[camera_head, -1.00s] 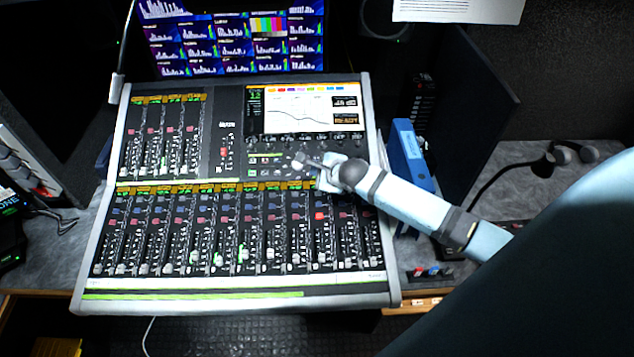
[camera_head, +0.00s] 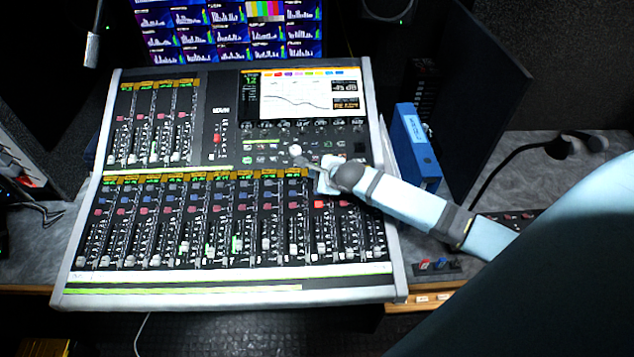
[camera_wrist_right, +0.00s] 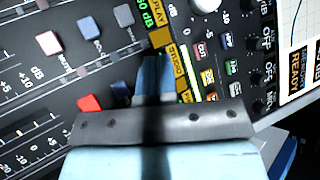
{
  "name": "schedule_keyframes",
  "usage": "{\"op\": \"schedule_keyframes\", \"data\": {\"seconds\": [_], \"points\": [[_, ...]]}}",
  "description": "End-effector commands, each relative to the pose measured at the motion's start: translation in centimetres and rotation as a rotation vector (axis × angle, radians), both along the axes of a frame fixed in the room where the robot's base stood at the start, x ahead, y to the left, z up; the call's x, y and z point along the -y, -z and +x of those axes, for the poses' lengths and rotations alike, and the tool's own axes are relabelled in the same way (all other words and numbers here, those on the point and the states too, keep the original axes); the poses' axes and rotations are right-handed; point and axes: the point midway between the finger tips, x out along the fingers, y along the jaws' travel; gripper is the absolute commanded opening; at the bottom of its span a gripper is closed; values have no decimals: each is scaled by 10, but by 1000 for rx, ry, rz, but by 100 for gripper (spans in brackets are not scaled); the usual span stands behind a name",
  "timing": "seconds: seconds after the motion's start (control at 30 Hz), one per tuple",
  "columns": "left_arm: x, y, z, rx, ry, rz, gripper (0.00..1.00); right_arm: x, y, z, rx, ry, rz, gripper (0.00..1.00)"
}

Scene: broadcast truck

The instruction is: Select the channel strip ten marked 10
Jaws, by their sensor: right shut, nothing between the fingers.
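The mixing console (camera_head: 222,290) fills the middle of the head view, with a lower bank of many channel strips. Strip numbers are too small to read, so I cannot tell which is ten. One button (camera_head: 320,204) is lit red towards the right of that bank; a red button (camera_wrist_right: 88,103) also shows in the right wrist view, left of the fingers. My right gripper (camera_head: 303,161) is shut and empty, over the console between the control section and the lower bank's top labels. In the wrist view its fingers (camera_wrist_right: 154,75) point at the yellow label row; contact cannot be told.
The console screen (camera_head: 297,95) shows a curve and the number 12. A blue binder (camera_head: 414,145) stands right of the console, near my right arm. A gooseneck microphone (camera_head: 520,155) is farther right. Monitors (camera_head: 230,30) stand behind.

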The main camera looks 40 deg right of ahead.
Motion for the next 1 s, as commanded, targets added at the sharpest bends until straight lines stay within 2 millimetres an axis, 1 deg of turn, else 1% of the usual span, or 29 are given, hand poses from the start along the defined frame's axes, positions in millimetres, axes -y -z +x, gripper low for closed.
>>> {"op": "schedule_keyframes", "data": {"seconds": [0.27,0.63,1.0], "points": [[-3,-1,1,3,-3,4,0,0,0,0,0,0,0,0],[-4,5,-1,-6,-4,8,0,0,0,0,0,0,0,0],[-4,3,0,-3,-4,6,0,0,0,0,0,0,0,0]]}}
